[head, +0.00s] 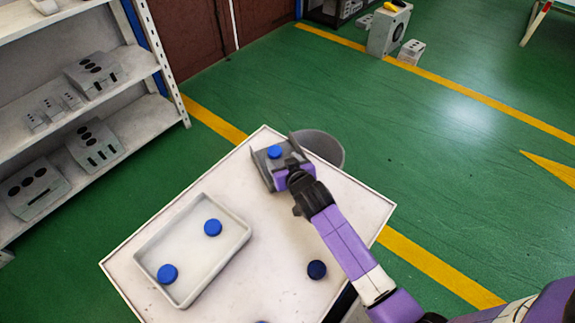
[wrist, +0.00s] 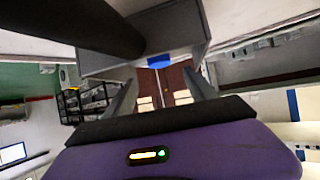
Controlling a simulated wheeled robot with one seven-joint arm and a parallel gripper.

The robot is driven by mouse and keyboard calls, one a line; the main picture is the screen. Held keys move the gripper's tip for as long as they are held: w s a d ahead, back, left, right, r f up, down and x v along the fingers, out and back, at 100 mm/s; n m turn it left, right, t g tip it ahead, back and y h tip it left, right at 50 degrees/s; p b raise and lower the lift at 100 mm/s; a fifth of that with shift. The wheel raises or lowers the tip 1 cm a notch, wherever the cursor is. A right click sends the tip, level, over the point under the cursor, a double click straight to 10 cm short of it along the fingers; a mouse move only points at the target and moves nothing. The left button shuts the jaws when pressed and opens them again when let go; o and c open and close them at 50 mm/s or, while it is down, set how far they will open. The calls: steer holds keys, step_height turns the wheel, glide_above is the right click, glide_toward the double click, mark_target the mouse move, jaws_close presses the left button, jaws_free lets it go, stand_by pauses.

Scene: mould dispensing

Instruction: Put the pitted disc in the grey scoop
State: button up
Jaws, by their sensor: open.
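My gripper (head: 279,160) is open at the far end of the white table, and its two grey fingers show spread in the wrist view (wrist: 162,88). A blue disc (head: 274,152) lies on a grey box-like piece between or just beyond the fingers; its blue edge shows in the wrist view (wrist: 158,60). I cannot tell whether the fingers touch it. Beside the gripper is a round grey vessel (head: 326,147), partly hidden. I cannot tell which grey piece is the scoop. A darker blue disc (head: 317,269) lies on the bare table. Pits are too small to make out.
A pale tray (head: 154,240) on the table (head: 120,264) holds two blue discs, one nearer the middle (head: 213,227) and one at the front (head: 168,274). Shelves (head: 150,115) with grey blocks stand at left.

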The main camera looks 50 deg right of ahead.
steer(key=v, duration=0.5)
steer(key=shift+n+t+y, duration=0.6)
steer(key=shift+n+y, duration=0.2)
steer(key=shift+n, duration=0.1)
steer(key=s+a, duration=0.4)
steer(key=s, duration=0.1)
steer(key=s+a+f, duration=0.1)
steer(key=s+a, duration=0.1)
steer(key=a, duration=0.1)
steer(key=shift+s, duration=0.4)
steer(key=s+a+r+n+t+y, duration=0.1)
steer(key=s+a+r+n+y, duration=0.1)
steer(key=s+a+r, duration=0.4)
steer(key=s+a+r+n+t+y, duration=0.2)
steer(key=s+a+r, duration=0.4)
steer(key=s, duration=1)
step_height(320, 180, up, 4)
steer(key=shift+f, duration=0.15)
steer(key=shift+d, duration=0.15)
